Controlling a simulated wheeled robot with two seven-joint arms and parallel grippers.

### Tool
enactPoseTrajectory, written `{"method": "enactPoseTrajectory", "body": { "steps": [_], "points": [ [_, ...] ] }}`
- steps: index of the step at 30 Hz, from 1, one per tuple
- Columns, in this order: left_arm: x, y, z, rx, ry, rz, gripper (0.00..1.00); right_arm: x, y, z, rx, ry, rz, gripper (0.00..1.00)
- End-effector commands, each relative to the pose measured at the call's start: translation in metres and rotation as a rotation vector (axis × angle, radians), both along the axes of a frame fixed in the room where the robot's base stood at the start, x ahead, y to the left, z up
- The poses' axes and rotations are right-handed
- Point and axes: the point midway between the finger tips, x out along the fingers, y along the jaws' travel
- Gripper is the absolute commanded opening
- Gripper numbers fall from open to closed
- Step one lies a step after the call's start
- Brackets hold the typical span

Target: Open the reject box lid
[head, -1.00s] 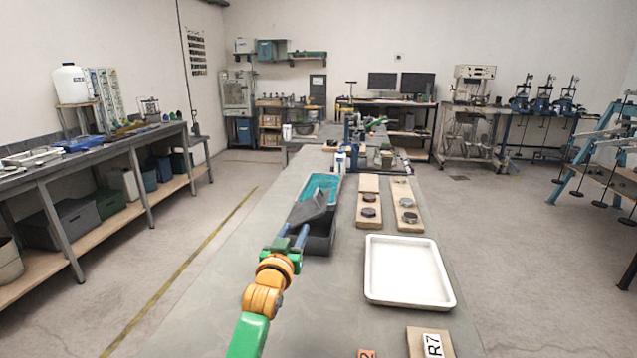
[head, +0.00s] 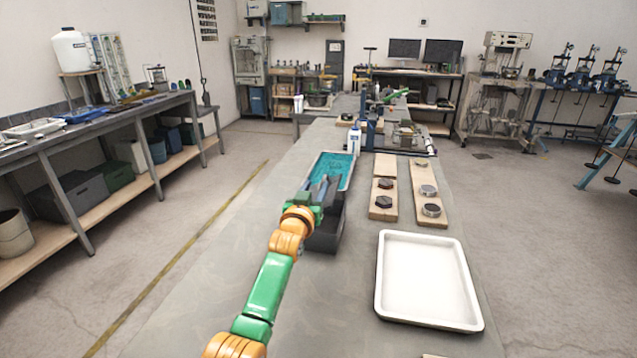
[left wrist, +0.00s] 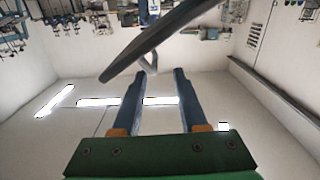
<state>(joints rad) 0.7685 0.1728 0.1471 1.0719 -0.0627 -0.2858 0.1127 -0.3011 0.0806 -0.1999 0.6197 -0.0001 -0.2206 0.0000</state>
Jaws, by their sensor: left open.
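The dark reject box (head: 324,238) stands on the long grey table, partly hidden behind my left gripper and forearm. Its dark lid (head: 337,192) is raised and tilted up from the box; my gripper covers part of it. In the left wrist view the lid (left wrist: 165,38) is a slanted dark slab just beyond the fingertips. My left gripper (head: 325,186) is at the lid, its blue fingers apart. The left wrist view shows the same open gripper (left wrist: 154,72) with nothing clasped between the fingers. Whether a finger touches the lid, I cannot tell. My right gripper is out of view.
A teal-lined tray (head: 345,160) lies just behind the box. Wooden boards with dark and metal discs (head: 383,187) (head: 429,196) lie to its right. A white tray (head: 383,290) is at the front right. The table left of my arm is clear.

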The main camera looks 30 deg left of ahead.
Motion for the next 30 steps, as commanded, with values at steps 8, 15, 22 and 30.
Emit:
{"method": "enactPoseTrajectory", "body": {
  "steps": [8,15,22,30],
  "points": [
    [0.024,0.006,-0.003,0.0,0.0,0.001,0.42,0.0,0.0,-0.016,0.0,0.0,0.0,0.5],
    [0.033,0.008,-0.001,0.0,-0.001,0.0,0.42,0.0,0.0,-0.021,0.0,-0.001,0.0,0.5],
    [0.034,0.009,0.0,0.001,0.0,0.0,0.42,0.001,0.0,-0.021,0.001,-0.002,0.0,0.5],
    [0.033,0.009,0.0,0.001,0.001,0.001,0.0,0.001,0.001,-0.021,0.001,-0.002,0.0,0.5]
  ]
}}
